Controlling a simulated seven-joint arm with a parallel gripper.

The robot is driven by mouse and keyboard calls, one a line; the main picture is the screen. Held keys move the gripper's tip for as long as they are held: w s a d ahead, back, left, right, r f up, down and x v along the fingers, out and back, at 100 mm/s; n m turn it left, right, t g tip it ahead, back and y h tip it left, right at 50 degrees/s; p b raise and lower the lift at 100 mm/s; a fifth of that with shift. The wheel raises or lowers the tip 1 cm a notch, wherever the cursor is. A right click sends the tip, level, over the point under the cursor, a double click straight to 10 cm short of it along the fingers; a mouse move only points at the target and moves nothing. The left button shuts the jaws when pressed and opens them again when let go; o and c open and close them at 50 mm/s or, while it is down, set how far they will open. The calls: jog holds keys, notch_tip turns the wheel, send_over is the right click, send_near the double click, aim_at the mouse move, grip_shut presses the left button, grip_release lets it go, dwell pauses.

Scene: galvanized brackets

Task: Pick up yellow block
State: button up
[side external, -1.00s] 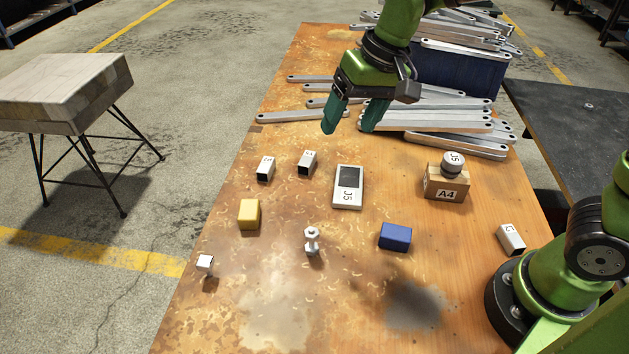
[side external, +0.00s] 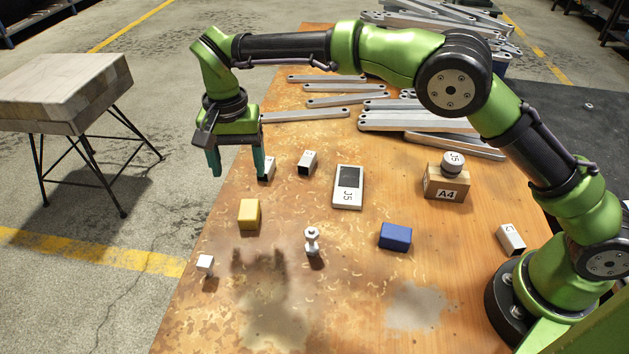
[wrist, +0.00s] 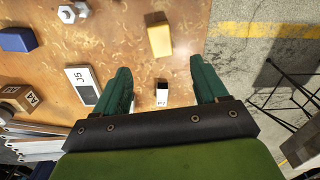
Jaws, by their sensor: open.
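The yellow block (side external: 249,214) lies on the left part of the worn wooden table in the side view. In the wrist view the yellow block (wrist: 160,40) is near the top centre, beyond the fingertips. My gripper (side external: 238,176) has green fingers and hangs pointing down in the air, above and behind the yellow block. It is open and empty. In the wrist view my gripper (wrist: 160,80) has its fingers spread wide, with a small white block (wrist: 162,94) on the table below showing between them. The right finger partly hides that white block in the side view.
Near the yellow block are a white bolt-like piece (side external: 312,240), a blue block (side external: 395,236), a J5 device (side external: 348,187) and a small white piece (side external: 205,265). A cardboard box (side external: 447,184) stands right. Galvanized brackets (side external: 425,120) pile at the back. The table's left edge is close.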

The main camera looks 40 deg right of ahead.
aim_at(248, 212)
notch_tip(248, 212, down, 13)
jog(key=shift+f, duration=0.2)
jog(key=shift+r, duration=0.1)
jog(key=c, duration=1.1)
